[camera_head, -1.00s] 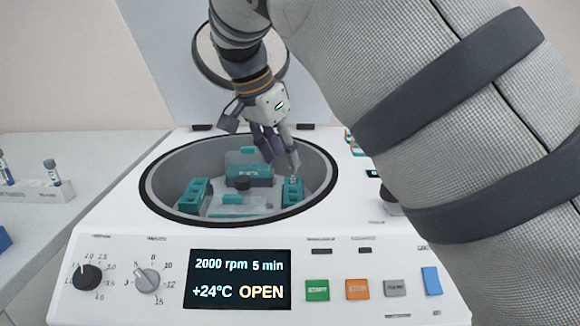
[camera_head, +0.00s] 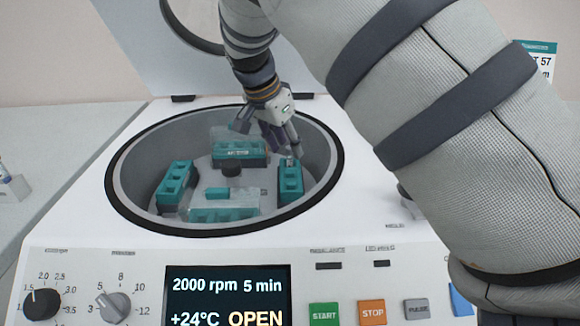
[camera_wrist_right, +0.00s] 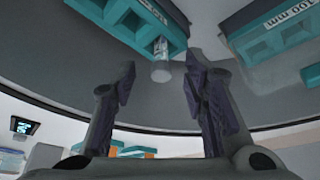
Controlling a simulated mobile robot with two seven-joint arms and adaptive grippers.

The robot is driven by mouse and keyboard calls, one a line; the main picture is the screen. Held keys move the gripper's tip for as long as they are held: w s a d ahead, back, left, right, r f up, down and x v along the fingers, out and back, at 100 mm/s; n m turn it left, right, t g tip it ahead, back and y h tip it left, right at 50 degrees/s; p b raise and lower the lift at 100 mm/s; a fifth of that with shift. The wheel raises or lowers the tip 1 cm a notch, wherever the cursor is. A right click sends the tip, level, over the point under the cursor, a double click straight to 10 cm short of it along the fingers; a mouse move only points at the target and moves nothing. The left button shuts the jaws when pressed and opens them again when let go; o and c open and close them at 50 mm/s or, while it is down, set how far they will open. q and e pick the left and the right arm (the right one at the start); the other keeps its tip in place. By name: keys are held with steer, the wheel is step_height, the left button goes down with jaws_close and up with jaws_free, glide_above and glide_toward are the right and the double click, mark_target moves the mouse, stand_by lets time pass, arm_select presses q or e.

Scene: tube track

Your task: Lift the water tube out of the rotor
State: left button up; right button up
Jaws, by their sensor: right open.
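The open centrifuge bowl holds a grey rotor (camera_head: 262,180) with several teal buckets. The right-hand bucket (camera_head: 290,184) has a tube top (camera_head: 290,162) showing at its far end. In the right wrist view a clear, pale-ended tube (camera_wrist_right: 161,70) sticks out of a teal bucket (camera_wrist_right: 130,22); I cannot read a label or see its contents. My right gripper (camera_head: 286,152) is inside the bowl by the far end of that bucket. In the wrist view its open, dark-padded fingers (camera_wrist_right: 160,72) stand either side of the tube's end, with gaps. My left gripper is not in view.
The bowl's dark rim (camera_head: 113,185) surrounds the gripper, and the raised lid (camera_head: 130,45) stands behind. The far bucket (camera_head: 240,150) is close on the left. The front panel display (camera_head: 228,296) reads OPEN. A tube rack (camera_head: 12,188) stands at the left edge.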

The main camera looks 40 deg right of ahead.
steer(key=shift+x, duration=1.05)
steer(key=c, duration=0.9)
steer(key=shift+r, duration=0.1)
steer(key=shift+c, duration=0.2)
step_height(320, 180, up, 17)
steer(key=s+a, duration=0.1)
steer(key=a, duration=1.7)
steer(key=shift+s+r, duration=0.2)
steer(key=shift+r, duration=0.25)
step_height(320, 180, up, 4)
steer(key=shift+d+p, duration=0.1)
steer(key=shift+p, duration=0.25)
